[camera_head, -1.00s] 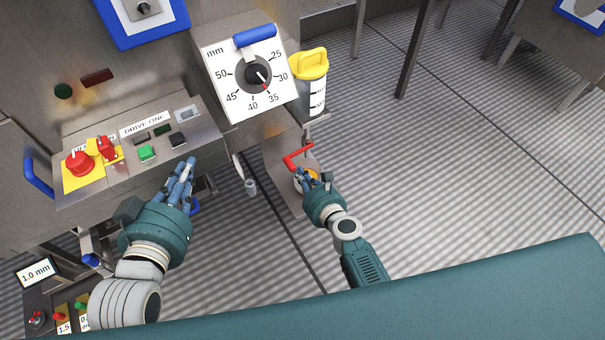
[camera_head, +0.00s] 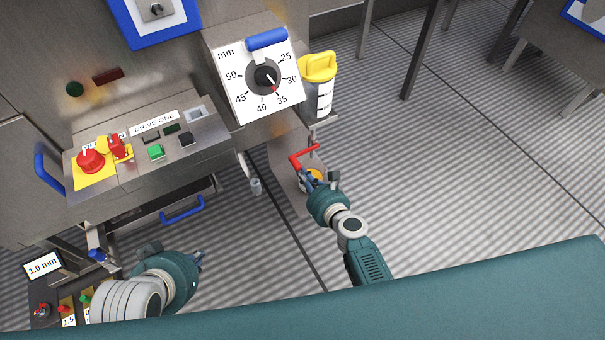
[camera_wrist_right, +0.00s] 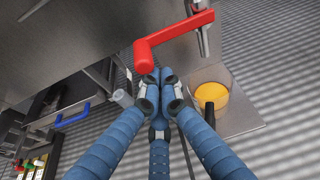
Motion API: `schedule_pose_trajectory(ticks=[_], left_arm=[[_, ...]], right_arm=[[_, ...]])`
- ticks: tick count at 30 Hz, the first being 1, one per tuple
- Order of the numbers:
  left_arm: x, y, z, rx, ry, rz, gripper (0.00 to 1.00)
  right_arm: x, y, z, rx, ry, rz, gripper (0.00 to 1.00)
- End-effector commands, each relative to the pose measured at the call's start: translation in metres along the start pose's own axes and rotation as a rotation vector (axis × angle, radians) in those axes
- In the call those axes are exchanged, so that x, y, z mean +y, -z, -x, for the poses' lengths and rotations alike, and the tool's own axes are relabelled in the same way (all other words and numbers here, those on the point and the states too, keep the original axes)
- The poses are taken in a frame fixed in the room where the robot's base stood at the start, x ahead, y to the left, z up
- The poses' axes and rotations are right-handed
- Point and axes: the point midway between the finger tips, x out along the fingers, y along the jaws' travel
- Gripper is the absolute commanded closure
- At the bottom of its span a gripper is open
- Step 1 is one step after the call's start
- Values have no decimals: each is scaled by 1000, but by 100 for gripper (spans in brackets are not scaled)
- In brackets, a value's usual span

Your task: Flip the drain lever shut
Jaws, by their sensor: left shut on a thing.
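The red drain lever (camera_head: 304,157) sits on a small metal valve under the machine, its handle pointing left with a bent end. It also shows large in the right wrist view (camera_wrist_right: 175,38). My right gripper (camera_head: 309,176) is just below the lever. In the right wrist view its blue fingertips (camera_wrist_right: 157,80) are drawn together beside the lever's bent end; whether they touch it I cannot tell. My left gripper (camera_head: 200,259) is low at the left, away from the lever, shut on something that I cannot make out.
A container with yellow contents (camera_wrist_right: 210,97) stands below the valve. A yellow-lidded clear jar (camera_head: 319,85) is above it. The control panel (camera_head: 208,130) and a blue handle (camera_head: 182,210) are to the left.

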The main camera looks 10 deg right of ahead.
Motion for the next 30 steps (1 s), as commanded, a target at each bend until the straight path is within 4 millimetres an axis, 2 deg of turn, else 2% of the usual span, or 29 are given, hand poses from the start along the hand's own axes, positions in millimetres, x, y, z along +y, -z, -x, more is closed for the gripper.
schedule_pose_trajectory(ticks=[1, 4, 8, 15, 21, 25, 30], left_arm=[[0, 0, 0, 1, 0, 0, 100], [0, 0, 0, 1, -1, 0, 100], [0, 1, 0, 1, -1, 0, 100], [0, 1, 0, 2, -1, 0, 100], [0, 1, 0, 2, -1, 0, 100], [0, 1, 0, 2, -1, 0, 100], [0, 1, 0, 2, -1, 0, 100]], right_arm=[[-2, -6, -1, -8, 4, 0, 100], [-3, -5, 1, -8, 5, 1, 100], [-2, -5, 16, -8, 4, 3, 100], [-1, -1, 67, -2, 3, -1, 100], [0, 0, 103, 0, 1, 0, 100], [0, 0, 115, 1, 1, 0, 100], [0, 0, 120, 0, 0, 0, 100]])
